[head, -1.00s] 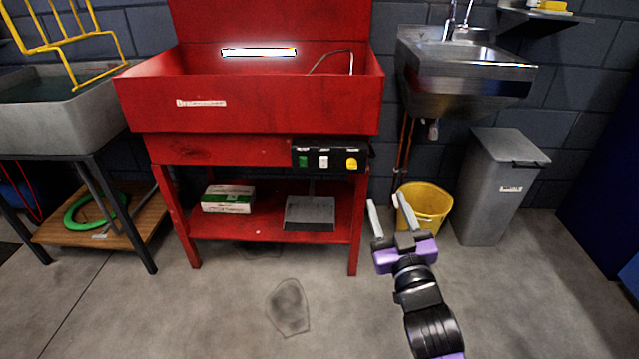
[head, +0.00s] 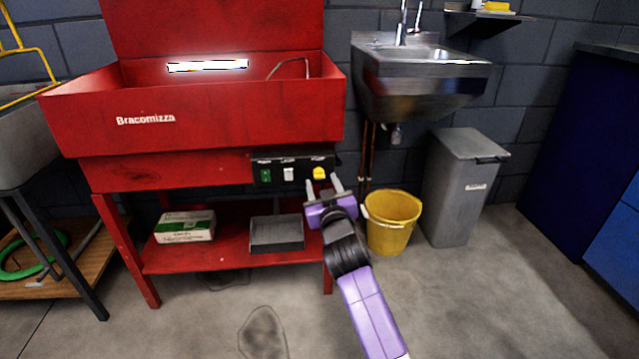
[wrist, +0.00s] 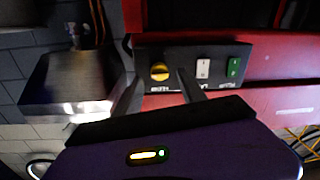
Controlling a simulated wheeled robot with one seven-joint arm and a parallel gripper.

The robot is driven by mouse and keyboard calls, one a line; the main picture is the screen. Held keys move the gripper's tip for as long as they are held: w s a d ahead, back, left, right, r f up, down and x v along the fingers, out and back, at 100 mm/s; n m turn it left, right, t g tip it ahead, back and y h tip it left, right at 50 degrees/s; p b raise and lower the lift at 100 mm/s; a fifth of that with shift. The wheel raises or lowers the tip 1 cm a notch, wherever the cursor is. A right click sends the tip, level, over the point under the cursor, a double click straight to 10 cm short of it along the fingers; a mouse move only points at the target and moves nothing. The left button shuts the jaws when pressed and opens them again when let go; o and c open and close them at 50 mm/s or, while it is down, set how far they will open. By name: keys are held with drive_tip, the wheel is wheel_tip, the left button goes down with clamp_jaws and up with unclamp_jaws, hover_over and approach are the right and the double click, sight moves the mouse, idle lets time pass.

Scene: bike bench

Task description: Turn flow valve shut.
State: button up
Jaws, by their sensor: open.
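The flow valve is a round yellow knob (head: 320,173) at the right end of a black control panel (head: 276,171) on the front of the red parts washer (head: 215,118). In the wrist view the yellow knob (wrist: 160,72) shows between my two fingers, beyond their tips. My gripper (head: 322,184) is open and empty, with its fingers pointing toward the panel, just below the knob in the head view. I see no contact with the knob.
A green switch (head: 265,175) and a white switch (head: 289,174) sit left of the knob. A steel sink (head: 425,85) hangs at the right above a yellow bucket (head: 393,222). A grey bin (head: 460,190) stands beside the bucket. Floor at the front right is clear.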

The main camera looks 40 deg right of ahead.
sight(319, 175)
drive_tip(key=shift+b+x, duration=0.35)
drive_tip(key=shift+x, duration=1)
drive_tip(key=shift+c, duration=0.2)
clamp_jaws()
drive_tip(key=shift+d, duration=0.1)
